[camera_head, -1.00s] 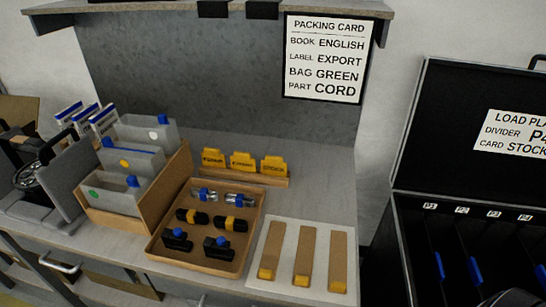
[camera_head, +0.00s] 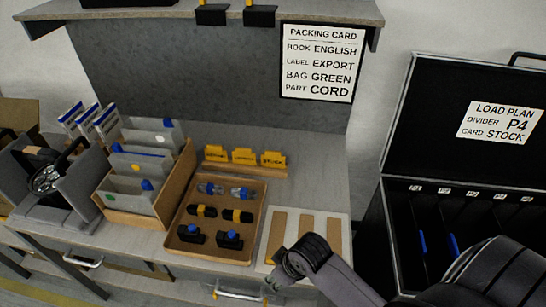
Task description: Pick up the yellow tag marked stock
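Three yellow tags stand in a row in a wooden holder (camera_head: 245,169) at the back of the bench. The right one, the stock tag (camera_head: 273,160), appears to read STOCK. The left tag (camera_head: 215,153) and the middle tag (camera_head: 244,157) have print too small to read surely. My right gripper (camera_head: 271,284) is low in the view at the bench's front edge, in front of and well apart from the tags. Its fingers are small and partly hidden by the arm, so I cannot tell whether they are open. My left gripper is not in view.
A wooden tray (camera_head: 222,254) of small parts lies in front of the holder. A white board (camera_head: 295,228) with tan strips is partly covered by my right arm. A box of grey folders (camera_head: 188,165) stands left. An open black case (camera_head: 392,240) is at right.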

